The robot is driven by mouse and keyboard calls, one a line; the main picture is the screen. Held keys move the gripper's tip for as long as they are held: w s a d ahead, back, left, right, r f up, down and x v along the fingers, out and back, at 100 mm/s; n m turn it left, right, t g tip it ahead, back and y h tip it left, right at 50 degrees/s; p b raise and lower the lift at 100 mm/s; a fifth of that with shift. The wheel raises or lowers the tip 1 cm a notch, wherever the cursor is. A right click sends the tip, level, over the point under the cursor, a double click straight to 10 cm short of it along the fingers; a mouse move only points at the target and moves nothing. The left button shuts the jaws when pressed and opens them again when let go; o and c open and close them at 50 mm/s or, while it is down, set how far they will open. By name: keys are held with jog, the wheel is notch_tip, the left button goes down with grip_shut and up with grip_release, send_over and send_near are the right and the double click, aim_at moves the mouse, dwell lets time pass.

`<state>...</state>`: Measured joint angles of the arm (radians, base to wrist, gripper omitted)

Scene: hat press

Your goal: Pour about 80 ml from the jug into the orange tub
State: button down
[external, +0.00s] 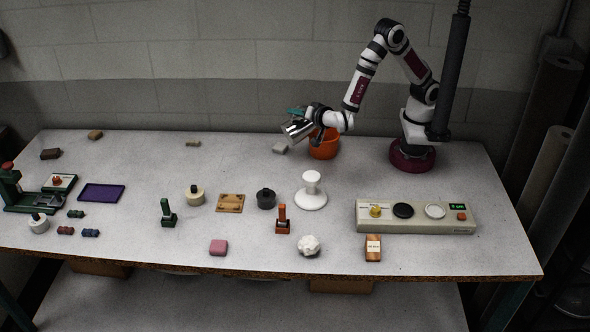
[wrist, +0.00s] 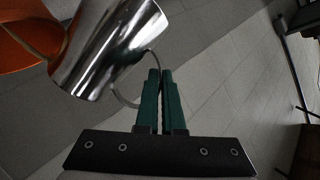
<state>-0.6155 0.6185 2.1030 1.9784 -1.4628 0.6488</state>
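The jug (wrist: 107,45) is shiny metal and fills the upper left of the wrist view. In the external view the jug (external: 296,130) is held up at the back of the table, tilted, just left of the orange tub. The orange tub (external: 323,149) stands on the table below my wrist; part of it shows at the left of the wrist view (wrist: 30,30). My gripper (wrist: 160,72) has its green fingers close together at the jug's thin wire handle. The jug's contents and the tub's inside are hidden.
A scale-like panel with knobs (external: 416,216) is at right. Stamps and small blocks are spread over the front and left, with a purple tray (external: 101,193).

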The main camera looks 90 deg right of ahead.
aim_at(286, 125)
jog(key=shift+s+d+r, duration=0.1)
jog(key=shift+s+r, duration=0.05)
jog(key=shift+s, duration=0.05)
dwell(0.3)
jog(key=shift+w+a+f+n+g, duration=0.15)
jog(key=shift+w+a+f+n, duration=0.1)
jog(key=shift+w+f, duration=0.2)
jog(key=shift+w+a+f+n+g, duration=0.15)
jog(key=shift+w+a+f+n, duration=0.1)
jog(key=shift+w+f, duration=0.15)
jog(key=shift+w+a+n+g, duration=0.2)
jog(key=shift+w+n+g, duration=0.15)
jog(key=shift+n, duration=0.25)
jog(key=shift+w+a+f+n+g+h, duration=0.15)
jog(key=shift+w+f+n+g+h, duration=0.1)
jog(key=shift+f+n, duration=0.25)
jog(key=shift+w+a+f+n+g+h, duration=0.1)
jog(key=shift+w+f+n+g+h, duration=0.15)
jog(key=shift+f, duration=0.35)
jog(key=shift+s, duration=0.1)
